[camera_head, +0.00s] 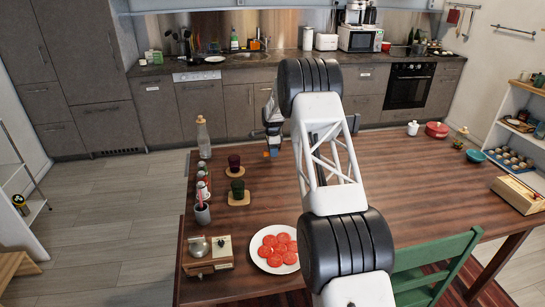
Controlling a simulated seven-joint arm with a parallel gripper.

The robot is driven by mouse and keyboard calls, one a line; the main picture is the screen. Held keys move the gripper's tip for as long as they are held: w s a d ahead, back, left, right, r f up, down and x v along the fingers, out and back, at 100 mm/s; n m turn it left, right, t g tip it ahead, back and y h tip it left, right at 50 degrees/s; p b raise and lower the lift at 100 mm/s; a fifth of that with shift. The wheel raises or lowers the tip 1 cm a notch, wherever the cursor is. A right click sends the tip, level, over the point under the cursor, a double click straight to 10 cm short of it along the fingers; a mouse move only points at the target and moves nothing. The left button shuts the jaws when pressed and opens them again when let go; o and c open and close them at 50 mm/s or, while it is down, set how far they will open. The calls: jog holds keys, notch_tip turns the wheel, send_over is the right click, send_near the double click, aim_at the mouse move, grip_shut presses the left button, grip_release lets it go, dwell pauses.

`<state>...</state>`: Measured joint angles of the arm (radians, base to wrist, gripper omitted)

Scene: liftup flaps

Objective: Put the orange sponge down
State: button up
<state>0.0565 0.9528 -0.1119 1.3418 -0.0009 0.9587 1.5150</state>
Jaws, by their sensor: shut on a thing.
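My gripper (270,145) is beyond my white arm, at the far edge of the wooden table (400,180), left of the picture's middle. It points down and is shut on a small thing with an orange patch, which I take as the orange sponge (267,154). Most of the sponge is hidden by the gripper or too small to make out. I cannot tell whether it touches the table top or hangs just above it.
Left of the gripper stand a bottle (203,139) and two dark cups (237,188) on coasters. Nearer are a plate (257,250) of red slices and a scale-like item (207,255). A green chair (437,265) stands at the right. The table's middle right is clear.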

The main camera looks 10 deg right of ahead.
aim_at(273, 159)
jog(key=shift+w, duration=0.1)
jog(key=shift+w, duration=0.15)
jog(key=shift+w+f, duration=0.1)
jog(key=shift+f, duration=1.7)
jog(key=shift+f, duration=0.35)
